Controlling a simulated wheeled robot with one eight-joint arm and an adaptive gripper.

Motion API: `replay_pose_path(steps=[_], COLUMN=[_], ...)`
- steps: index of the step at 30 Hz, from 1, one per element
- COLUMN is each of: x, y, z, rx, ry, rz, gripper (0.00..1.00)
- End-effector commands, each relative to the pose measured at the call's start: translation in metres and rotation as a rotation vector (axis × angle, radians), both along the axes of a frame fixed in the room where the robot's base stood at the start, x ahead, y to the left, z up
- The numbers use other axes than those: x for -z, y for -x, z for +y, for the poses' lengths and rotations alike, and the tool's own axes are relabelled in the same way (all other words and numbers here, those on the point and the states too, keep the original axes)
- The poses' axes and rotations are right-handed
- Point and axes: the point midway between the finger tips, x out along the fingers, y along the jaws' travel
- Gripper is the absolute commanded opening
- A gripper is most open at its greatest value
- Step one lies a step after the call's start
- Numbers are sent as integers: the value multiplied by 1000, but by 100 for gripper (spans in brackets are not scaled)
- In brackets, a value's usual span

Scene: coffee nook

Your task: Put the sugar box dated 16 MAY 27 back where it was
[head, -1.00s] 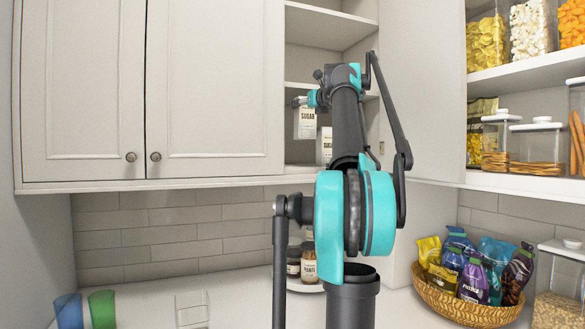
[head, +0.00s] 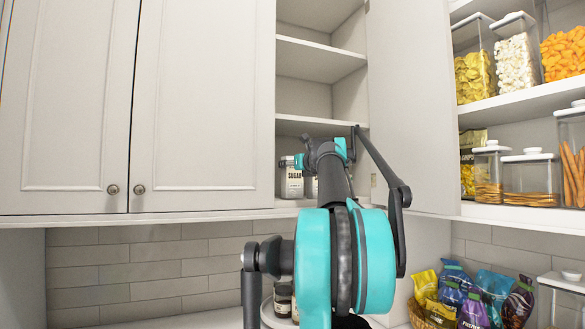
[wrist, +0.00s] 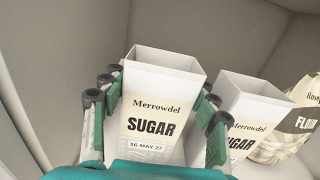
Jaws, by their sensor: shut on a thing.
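The sugar box dated 16 MAY 27 (wrist: 160,112) is white with a cream label and stands upright between the fingers of my gripper (wrist: 162,122), which is shut on it. In the head view this box (head: 293,184) is at the lowest shelf of the open cupboard, below my gripper (head: 292,162). Its base is hidden in the wrist view, so I cannot tell there whether it touches the shelf. A second sugar box (wrist: 245,112) stands close to its right, its date hidden by a finger.
A flour bag (wrist: 299,122) stands right of the second sugar box. The shelf above (head: 320,125) is close over my gripper. The open cupboard door (head: 410,110) stands to the right of my arm. Jars fill shelves farther right; a basket of snack bags (head: 400,318) is below.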

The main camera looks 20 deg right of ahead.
Motion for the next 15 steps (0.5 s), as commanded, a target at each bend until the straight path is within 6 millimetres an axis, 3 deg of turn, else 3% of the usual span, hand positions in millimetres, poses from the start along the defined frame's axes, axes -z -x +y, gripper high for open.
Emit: replay_pose_path(steps=[12,13,15], x=[7,7,6], y=[0,0,0], z=[0,0,0], rx=[0,0,0], ry=[0,0,0], rz=[0,0,0], gripper=[16,62,70])
